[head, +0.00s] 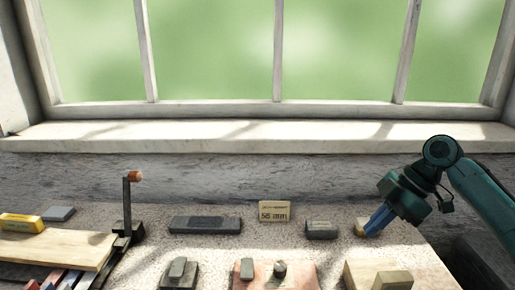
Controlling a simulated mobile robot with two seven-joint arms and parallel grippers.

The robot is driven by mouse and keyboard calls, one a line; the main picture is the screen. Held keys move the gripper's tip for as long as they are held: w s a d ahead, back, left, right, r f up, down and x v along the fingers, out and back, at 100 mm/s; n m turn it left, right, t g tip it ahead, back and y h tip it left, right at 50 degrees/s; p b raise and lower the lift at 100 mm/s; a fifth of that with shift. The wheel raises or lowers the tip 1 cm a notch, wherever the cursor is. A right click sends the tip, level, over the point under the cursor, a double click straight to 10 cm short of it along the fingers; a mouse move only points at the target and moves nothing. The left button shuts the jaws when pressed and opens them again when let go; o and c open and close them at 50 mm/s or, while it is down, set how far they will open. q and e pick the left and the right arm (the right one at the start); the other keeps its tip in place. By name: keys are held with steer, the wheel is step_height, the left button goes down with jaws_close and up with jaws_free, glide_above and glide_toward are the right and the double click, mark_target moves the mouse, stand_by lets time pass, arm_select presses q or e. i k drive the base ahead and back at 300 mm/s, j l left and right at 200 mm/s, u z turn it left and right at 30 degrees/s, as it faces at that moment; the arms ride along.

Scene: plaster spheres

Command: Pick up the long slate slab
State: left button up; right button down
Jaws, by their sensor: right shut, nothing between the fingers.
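The long slate slab (205,225) is a dark grey, flat block lying on the speckled worktop (180,254), left of the middle in the head view. Nothing covers it. My right gripper (371,230) comes in from the right with its blue fingers pointing down and to the left. It is shut and empty, well to the right of the slab, with its tips at a small tan block (359,228). I cannot tell whether they touch it. My left gripper is not in view.
An upright post with an orange tip (134,176) rises left of the slab. Boards with small blocks line the front. A pale wooden board (60,246) lies at left.

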mark_target(211, 224)
steer(key=k+l, duration=0.15)
steer(key=k, duration=0.3)
steer(key=k+l, duration=0.2)
steer(key=k, duration=0.2)
